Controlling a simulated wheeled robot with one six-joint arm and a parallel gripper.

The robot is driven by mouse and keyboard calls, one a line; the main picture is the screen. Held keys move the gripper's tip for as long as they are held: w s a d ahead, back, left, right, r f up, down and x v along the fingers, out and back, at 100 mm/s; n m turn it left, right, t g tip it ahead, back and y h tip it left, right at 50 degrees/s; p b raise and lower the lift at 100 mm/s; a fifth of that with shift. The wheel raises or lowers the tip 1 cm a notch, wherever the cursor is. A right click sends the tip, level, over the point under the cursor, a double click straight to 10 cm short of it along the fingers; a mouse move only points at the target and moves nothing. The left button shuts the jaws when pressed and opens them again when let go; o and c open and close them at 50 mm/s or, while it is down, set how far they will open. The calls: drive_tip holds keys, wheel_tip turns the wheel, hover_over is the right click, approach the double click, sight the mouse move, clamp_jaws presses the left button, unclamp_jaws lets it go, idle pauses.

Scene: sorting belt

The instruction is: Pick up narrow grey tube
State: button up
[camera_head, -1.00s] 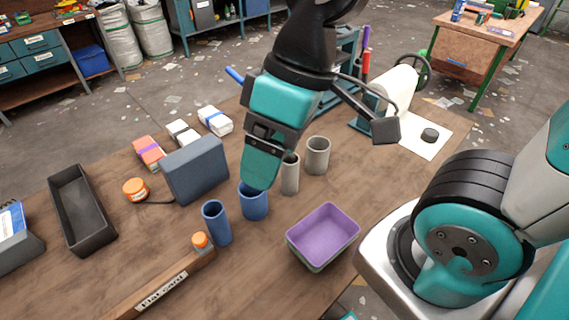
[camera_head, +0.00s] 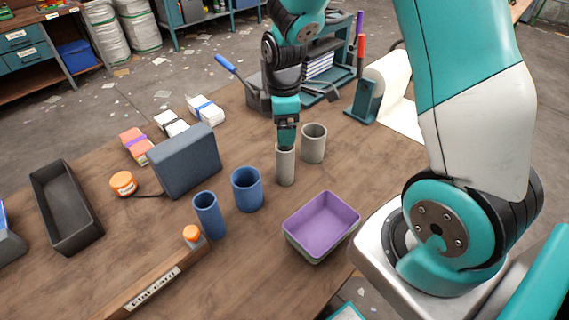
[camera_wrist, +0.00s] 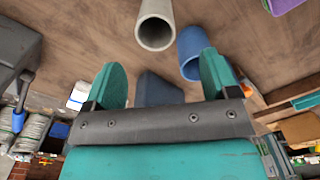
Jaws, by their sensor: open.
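The narrow grey tube (camera_head: 285,168) stands upright on the wooden table, left of a wider grey tube (camera_head: 313,145). My gripper (camera_head: 287,146) is over the narrow tube's top, pointing down, and covers part of its rim. In the wrist view the two teal fingers (camera_wrist: 163,78) are spread apart with nothing held between them. A grey tube (camera_wrist: 155,28) shows ahead of the fingers, its open end facing the camera; it looks like the narrow one. Whether a finger touches it I cannot tell.
A wide blue tube (camera_head: 247,190) and a narrow blue tube (camera_head: 208,215) stand to the left. A purple bin (camera_head: 322,219) sits in front at right. A dark box (camera_head: 184,160) and a black tray (camera_head: 68,215) are farther left. A paper roll (camera_head: 390,76) stands behind.

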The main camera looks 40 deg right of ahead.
sight(287, 148)
drive_tip(key=shift+d+f+p, duration=0.25)
drive_tip(key=shift+f+p, duration=0.15)
drive_tip(key=shift+f, duration=1.65)
drive_tip(key=shift+d+f+p, duration=0.2)
drive_tip(key=shift+f+p, duration=0.2)
drive_tip(key=shift+f, duration=1.65)
drive_tip(key=c, duration=1.2)
drive_tip(key=shift+r, duration=0.1)
